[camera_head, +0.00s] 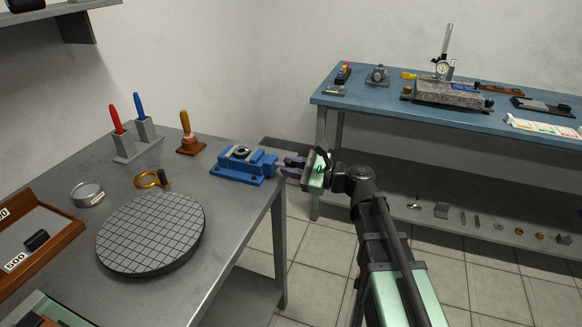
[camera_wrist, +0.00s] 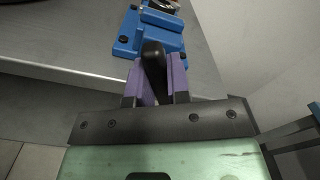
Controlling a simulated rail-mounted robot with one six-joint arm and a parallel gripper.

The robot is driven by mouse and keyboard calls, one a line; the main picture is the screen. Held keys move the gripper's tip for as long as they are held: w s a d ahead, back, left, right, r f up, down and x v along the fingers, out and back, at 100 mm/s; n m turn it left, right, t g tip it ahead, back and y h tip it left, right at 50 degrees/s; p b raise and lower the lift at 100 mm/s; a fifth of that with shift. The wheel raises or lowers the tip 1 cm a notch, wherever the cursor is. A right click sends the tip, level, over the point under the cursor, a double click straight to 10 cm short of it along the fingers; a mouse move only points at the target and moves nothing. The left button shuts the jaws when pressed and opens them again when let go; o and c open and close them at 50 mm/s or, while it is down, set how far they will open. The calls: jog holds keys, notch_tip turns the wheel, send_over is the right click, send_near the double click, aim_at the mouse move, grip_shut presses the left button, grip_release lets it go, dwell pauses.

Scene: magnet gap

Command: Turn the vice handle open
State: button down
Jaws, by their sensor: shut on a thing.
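The blue vice (camera_head: 244,165) is on the grey metal table near its right edge, with a round dark-and-light part at its top. It also shows at the top of the wrist view (camera_wrist: 150,32). My gripper (camera_head: 290,167) reaches in from the right at the vice's right end. In the wrist view my purple fingers (camera_wrist: 156,82) are shut on the black vice handle (camera_wrist: 153,62), which stands between them. The handle is mostly hidden in the head view.
A blue bench (camera_head: 380,108) stands behind at right. Tiled floor lies between them.

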jog(key=n, duration=1.2)
dwell(0.5)
jog(key=c, duration=1.1)
grip_release()
jog(key=shift+d, duration=0.1)
jog(key=v, duration=1)
jog(key=shift+s+d, duration=0.15)
jog(key=shift+d, duration=0.15)
